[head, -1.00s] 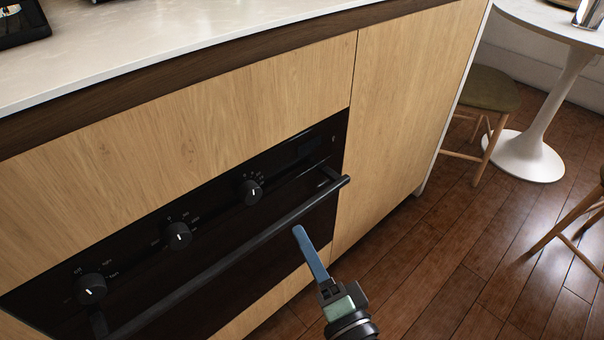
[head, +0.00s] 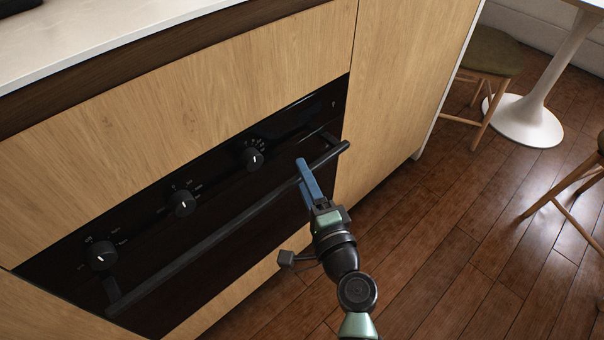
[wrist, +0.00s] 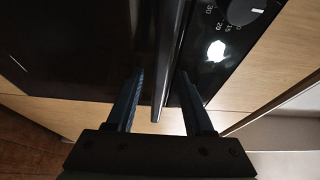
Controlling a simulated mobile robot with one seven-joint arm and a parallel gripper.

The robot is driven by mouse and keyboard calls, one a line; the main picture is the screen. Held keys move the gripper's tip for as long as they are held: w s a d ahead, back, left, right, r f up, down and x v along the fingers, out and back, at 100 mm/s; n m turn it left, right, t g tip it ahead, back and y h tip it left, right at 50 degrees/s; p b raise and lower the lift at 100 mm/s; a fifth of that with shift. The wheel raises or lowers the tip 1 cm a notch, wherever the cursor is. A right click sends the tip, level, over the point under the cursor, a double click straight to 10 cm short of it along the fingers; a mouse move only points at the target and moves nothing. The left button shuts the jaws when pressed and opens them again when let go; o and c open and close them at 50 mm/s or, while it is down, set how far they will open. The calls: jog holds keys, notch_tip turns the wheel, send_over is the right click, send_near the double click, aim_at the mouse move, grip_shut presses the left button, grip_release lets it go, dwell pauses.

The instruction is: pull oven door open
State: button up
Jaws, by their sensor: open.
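The black oven (head: 200,215) is set into the wooden cabinet front, and its door is shut. Its long black bar handle (head: 232,226) runs across the door below the knobs. My gripper (head: 303,169) is at the right part of the handle, with blue fingers pointing at the door. In the wrist view my gripper (wrist: 158,88) is open, one finger on each side of the handle (wrist: 170,60). A gap shows between the handle and the left finger; the right finger is closer to it. Whether either touches is unclear.
Several black knobs (head: 184,203) line the panel above the handle. A pale countertop (head: 110,38) is above. A stool (head: 489,55) and a white pedestal table (head: 530,110) stand at right. The wooden floor (head: 440,230) before the cabinet is clear.

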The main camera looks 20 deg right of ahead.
jog(key=shift+w, duration=0.65)
grip_shut()
dwell(1.0)
